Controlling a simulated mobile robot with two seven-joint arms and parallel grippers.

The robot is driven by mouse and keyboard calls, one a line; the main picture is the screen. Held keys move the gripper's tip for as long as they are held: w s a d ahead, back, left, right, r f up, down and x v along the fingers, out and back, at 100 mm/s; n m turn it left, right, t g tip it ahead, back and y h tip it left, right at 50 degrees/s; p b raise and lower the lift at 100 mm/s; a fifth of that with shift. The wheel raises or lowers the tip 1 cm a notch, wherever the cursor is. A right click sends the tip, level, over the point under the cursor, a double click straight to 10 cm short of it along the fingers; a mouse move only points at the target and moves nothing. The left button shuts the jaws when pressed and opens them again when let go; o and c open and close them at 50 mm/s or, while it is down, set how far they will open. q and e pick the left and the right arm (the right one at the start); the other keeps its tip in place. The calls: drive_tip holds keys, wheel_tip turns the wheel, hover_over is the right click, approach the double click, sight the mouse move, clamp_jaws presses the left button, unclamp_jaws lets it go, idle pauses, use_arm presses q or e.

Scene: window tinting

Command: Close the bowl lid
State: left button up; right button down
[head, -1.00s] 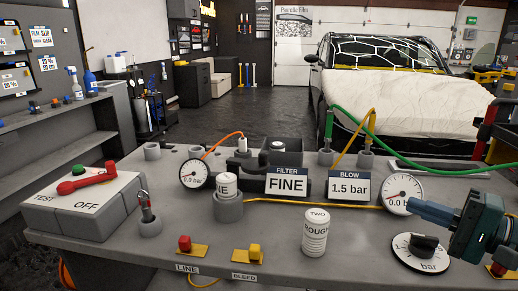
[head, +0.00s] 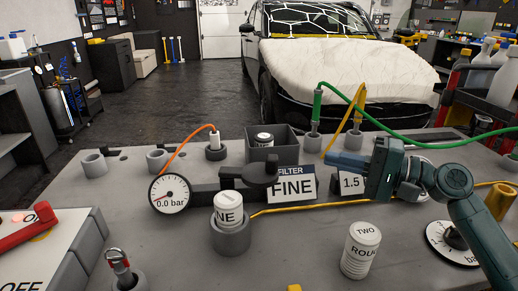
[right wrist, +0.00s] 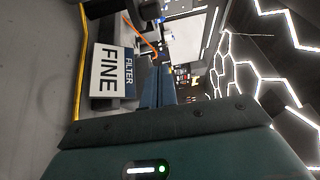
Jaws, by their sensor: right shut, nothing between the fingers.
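A dark filter housing (head: 212,194) runs along the bench behind the white FILTER FINE sign (head: 293,184). A black knob-like piece (head: 258,171) rises from it, left of the sign; I cannot tell whether this is the bowl lid or how far it is shut. A white canister marked NE (head: 228,206) stands in a grey round holder (head: 230,238) in front. My right gripper (head: 334,161) is shut and empty, pointing left above the bench, right of the sign. In the right wrist view its blue fingers (right wrist: 157,92) are together, beside the sign. My left gripper is out of view.
A 0.0 bar gauge (head: 170,193) stands left of the housing. A grey open box (head: 285,148) is behind the housing. Green (head: 402,127) and yellow hoses arch near my right gripper.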

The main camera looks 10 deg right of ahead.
sight(260, 167)
drive_tip(key=p+x, duration=0.2)
drive_tip(key=x, duration=0.9)
drive_tip(key=shift+w+r, duration=0.1)
drive_tip(key=shift+r, duration=0.05)
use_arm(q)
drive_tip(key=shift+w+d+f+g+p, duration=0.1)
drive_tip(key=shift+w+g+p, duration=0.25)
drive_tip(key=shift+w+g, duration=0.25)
use_arm(e)
drive_tip(key=s, duration=0.4)
drive_tip(key=shift+a, duration=0.4)
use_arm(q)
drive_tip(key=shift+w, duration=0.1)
